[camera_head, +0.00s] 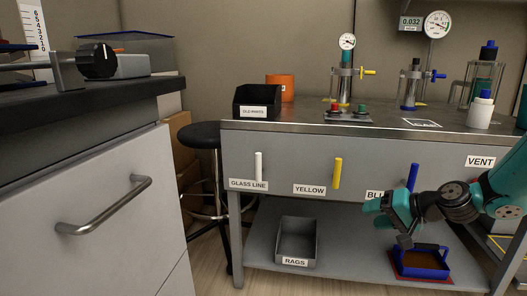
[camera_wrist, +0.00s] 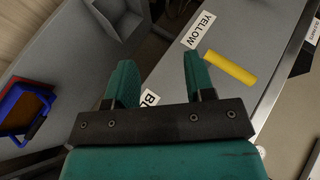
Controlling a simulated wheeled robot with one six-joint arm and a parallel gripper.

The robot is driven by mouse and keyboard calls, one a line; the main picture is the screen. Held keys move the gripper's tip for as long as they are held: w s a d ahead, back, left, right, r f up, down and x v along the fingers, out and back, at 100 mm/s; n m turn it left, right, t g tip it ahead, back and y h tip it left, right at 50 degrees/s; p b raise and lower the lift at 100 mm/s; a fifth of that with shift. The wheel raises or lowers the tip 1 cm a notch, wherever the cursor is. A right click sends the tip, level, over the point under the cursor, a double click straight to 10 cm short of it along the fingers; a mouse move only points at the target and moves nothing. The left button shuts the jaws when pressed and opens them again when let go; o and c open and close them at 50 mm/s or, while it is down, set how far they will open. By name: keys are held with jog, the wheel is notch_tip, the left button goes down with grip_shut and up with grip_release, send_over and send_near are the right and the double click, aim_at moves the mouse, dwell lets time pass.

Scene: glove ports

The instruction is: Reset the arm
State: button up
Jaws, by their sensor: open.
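My gripper (camera_head: 378,207) is in front of the bench, at the right of the head view, close to the blue handle (camera_head: 412,177) and partly covering the blue label. In the wrist view its two teal fingers (camera_wrist: 157,85) are apart with nothing between them. Beyond them are the bench front, the yellow handle (camera_wrist: 230,68) and the YELLOW label (camera_wrist: 199,30). My arm comes in from the right edge of the head view.
The bench (camera_head: 290,150) carries gauges, valves, bottles, an orange container (camera_head: 281,88) and a black bin (camera_head: 257,102). On the lower shelf are a RAGS bin (camera_head: 296,240) and a blue tray (camera_head: 422,262) with brown contents. A stool (camera_head: 200,135) and grey cabinet (camera_head: 100,200) stand left.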

jog(key=s+a+r+n+g+p, duration=0.2)
jog(key=s+a+r+n+g, duration=0.2)
jog(key=s+a+r, duration=0.5)
jog(key=s+a+r+n+g+h+p, duration=0.1)
jog(key=s+a+r+n, duration=0.15)
jog(key=s, duration=0.55)
jog(key=s+a+r+n+g+h+p, duration=0.1)
jog(key=s+a+r+n+g+h, duration=0.15)
jog(key=s, duration=0.55)
jog(key=s+a+r+n+g+h+p, duration=0.1)
jog(key=s+a+r+n, duration=0.15)
jog(key=s, duration=0.55)
notch_tip(320, 180, up, 38)
jog(key=w+p, duration=0.1)
jog(key=p, duration=3.6)
jog(key=shift+d+p, duration=0.4)
jog(key=shift+w+f+m+t+y, duration=0.1)
jog(key=shift+m+t+y, duration=0.15)
